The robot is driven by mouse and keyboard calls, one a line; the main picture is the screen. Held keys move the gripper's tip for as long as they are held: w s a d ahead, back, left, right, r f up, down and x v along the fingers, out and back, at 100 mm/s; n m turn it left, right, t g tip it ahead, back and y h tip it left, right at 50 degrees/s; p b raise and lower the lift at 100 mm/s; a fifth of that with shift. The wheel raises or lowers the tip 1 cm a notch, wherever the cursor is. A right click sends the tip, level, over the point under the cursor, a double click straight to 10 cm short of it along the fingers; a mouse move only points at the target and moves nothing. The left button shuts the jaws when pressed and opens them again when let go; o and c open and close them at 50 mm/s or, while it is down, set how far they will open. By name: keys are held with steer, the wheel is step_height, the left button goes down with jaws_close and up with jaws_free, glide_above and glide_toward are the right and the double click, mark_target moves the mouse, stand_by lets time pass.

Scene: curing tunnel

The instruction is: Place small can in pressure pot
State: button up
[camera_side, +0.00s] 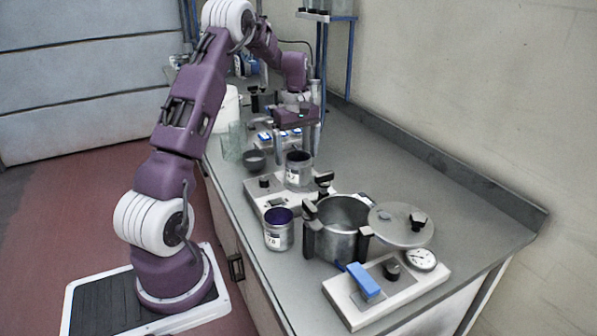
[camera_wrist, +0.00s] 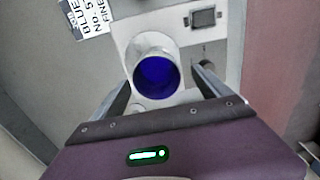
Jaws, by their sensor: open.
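A small can (camera_side: 299,172) with a pale label and dark contents stands upright on a white device behind the pot. In the wrist view a can with blue contents (camera_wrist: 157,76) lies between my fingers, on a white device. My gripper (camera_side: 297,150) is open just above the small can, its fingers pointing down; it also shows in the wrist view (camera_wrist: 162,80). I cannot tell if the fingers touch the can. The pressure pot (camera_side: 340,246) stands open in front, with black handles. Its lid (camera_side: 398,236) is off, at the pot's right side.
Another can (camera_side: 279,237) with purple-blue contents stands left of the pot. A white unit with a blue lever (camera_side: 363,281) and gauge (camera_side: 422,259) is in front. A dark bowl (camera_side: 255,160) and glass beakers (camera_side: 232,146) stand behind. The bench's right side is clear.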

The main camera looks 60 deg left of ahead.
mark_target(298, 166)
steer(key=f, duration=0.5)
steer(key=shift+w+d, duration=0.15)
steer(key=shift+w, duration=0.05)
steer(key=shift+r, duration=0.1)
steer(key=c, duration=1.9)
